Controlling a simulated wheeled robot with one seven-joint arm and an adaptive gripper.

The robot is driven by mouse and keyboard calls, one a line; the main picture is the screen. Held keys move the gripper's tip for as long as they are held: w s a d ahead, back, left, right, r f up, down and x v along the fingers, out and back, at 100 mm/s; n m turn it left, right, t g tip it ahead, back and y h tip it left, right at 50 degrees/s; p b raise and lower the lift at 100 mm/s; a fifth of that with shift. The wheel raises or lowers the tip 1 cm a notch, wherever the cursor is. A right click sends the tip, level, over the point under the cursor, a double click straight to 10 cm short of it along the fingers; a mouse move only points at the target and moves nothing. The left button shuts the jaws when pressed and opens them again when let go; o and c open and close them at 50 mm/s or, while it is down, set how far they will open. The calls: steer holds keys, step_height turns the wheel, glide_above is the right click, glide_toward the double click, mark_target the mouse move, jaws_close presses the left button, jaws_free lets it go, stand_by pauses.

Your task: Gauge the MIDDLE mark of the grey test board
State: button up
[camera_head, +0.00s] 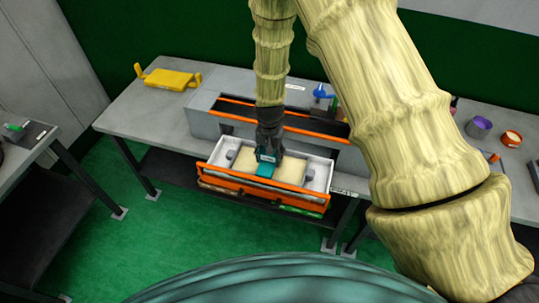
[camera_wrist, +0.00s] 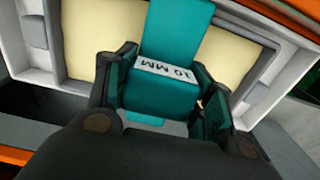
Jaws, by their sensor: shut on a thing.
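My gripper (camera_head: 269,153) reaches down into an open drawer (camera_head: 317,176) at the front of the bench. It is shut on a teal gauge (camera_head: 265,168). In the wrist view, the gauge (camera_wrist: 176,28) has a block with a white label reading "10 MM" between the dark fingers of my gripper (camera_wrist: 162,85). Its flat teal part extends away over a cream surface (camera_wrist: 225,55) in the drawer. I cannot tell whether the gauge touches that surface. I cannot identify the grey test board or its middle mark with certainty.
A yellow tray with handles (camera_head: 168,79) lies on the bench's left. A blue-topped item (camera_head: 322,92) stands behind the drawer. Purple (camera_head: 479,126) and orange (camera_head: 511,138) round containers stand at right. A side table (camera_head: 20,150) is at left. Green floor lies clear between.

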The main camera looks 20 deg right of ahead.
steer(key=o, duration=1.2)
steer(key=shift+r, duration=0.15)
step_height(320, 180, up, 12)
steer(key=shift+f, duration=0.1)
